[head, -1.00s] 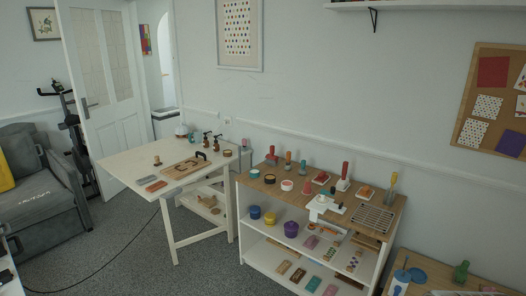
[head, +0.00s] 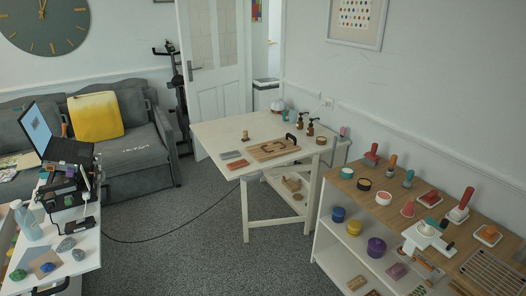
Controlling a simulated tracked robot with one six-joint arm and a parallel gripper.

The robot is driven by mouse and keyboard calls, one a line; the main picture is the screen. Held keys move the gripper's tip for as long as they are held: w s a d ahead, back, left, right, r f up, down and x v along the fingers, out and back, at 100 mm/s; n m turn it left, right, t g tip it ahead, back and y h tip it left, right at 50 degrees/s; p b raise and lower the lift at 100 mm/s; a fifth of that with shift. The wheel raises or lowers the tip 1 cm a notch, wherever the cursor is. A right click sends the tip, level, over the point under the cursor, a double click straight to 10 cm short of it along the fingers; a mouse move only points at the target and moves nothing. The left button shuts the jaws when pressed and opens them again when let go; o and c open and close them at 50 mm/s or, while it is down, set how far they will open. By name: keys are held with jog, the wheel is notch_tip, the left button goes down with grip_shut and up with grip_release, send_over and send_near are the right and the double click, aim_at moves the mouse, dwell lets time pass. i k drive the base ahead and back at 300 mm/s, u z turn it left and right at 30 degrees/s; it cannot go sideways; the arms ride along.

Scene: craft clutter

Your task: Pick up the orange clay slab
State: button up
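An orange-brown slab (head: 238,164), likely the orange clay slab, lies flat near the front left edge of the white table (head: 222,133). A grey slab (head: 230,155) lies just behind it, and a wooden board with a black handle (head: 273,150) lies to its right. The slab looks small from here and nothing visibly covers it. My gripper is not in view.
A shelf unit (head: 335,236) with pots and stamps stands at right. A cluttered white desk (head: 88,252) is at left, a grey sofa (head: 140,150) behind. Grey carpet (head: 190,225) lies open in between, crossed by a black cable (head: 170,238).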

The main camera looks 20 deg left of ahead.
aim_at(242, 163)
jog(key=u, duration=0.2)
jog(key=i, duration=0.95)
jog(key=u, duration=0.45)
jog(key=i, duration=0.9)
jog(key=u, duration=0.75)
jog(key=i, duration=0.6)
jog(key=u, duration=0.8)
jog(key=i, duration=0.55)
jog(key=u, duration=0.75)
jog(key=i, duration=0.65)
jog(key=u, duration=0.35)
